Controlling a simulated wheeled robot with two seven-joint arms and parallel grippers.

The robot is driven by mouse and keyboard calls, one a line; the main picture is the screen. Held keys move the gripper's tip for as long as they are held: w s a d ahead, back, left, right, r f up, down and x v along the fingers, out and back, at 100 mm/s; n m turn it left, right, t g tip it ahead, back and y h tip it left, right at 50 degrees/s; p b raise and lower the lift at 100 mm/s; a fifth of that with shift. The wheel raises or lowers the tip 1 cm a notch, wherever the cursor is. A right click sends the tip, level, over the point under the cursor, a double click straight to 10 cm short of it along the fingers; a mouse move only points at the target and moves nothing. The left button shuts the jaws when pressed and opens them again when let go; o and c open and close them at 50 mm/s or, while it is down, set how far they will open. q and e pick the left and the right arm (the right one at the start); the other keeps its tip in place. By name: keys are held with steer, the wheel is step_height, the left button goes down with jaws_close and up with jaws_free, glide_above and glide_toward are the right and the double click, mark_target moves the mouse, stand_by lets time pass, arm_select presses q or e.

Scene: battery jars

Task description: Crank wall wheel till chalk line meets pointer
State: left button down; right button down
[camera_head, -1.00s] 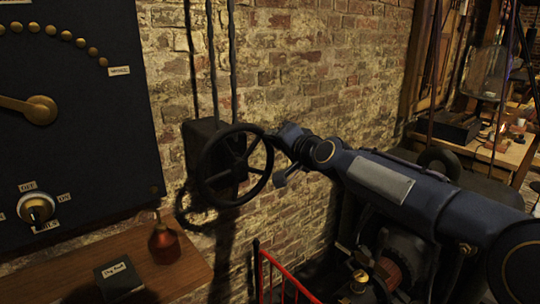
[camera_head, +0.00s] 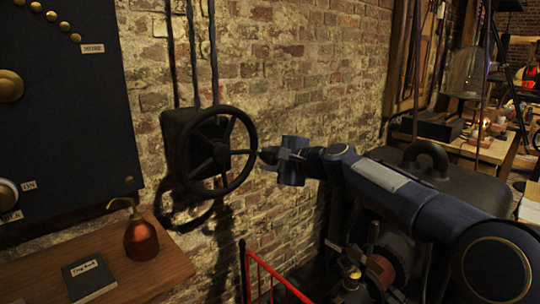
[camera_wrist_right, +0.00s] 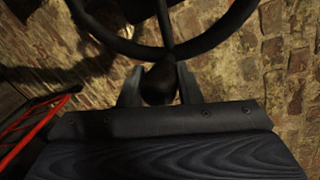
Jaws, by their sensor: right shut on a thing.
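The dark wall wheel (camera_head: 248,152) is a spoked ring in front of a dark box on the brick wall. My right gripper (camera_head: 268,155) reaches it from the right, at the right side of its rim. In the wrist view my right gripper (camera_wrist_right: 158,88) is shut on a dark rounded knob (camera_wrist_right: 158,80), with a finger on each side. The wheel's rim and a spoke (camera_wrist_right: 162,20) show just beyond the knob. I cannot make out a chalk line or a pointer in either view. My left gripper is out of view.
A dark panel (camera_head: 60,120) with brass studs hangs at left. Below it, a wooden shelf (camera_head: 165,275) holds a red-brown oil can (camera_head: 141,240) and a book (camera_head: 88,278). A red rail (camera_head: 275,275) stands below the wheel. Machinery (camera_head: 385,270) lies under my right arm.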

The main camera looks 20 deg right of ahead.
mark_target(224, 195)
steer(key=shift+s+a+f+m+y+b, duration=0.6)
steer(key=shift+a+f+m+b, duration=0.8)
steer(key=shift+m, duration=0.65)
steer(key=shift+s+a+f+m+y+b, duration=0.6)
steer(key=shift+a+f+m+b, duration=0.55)
steer(key=shift+a+f+m, duration=0.65)
steer(key=shift+s+a+f+m+y+b, duration=0.6)
steer(key=shift+a+f+m+b, duration=0.6)
steer(key=shift+m, duration=1.05)
steer(key=shift+w+a+r+t, duration=0.1)
steer(key=shift+a+r+t, duration=0.1)
steer(key=shift+t, duration=0.1)
steer(key=c, duration=1.1)
jaws_free()
steer(key=shift+o, duration=0.2)
steer(key=shift+d, duration=0.1)
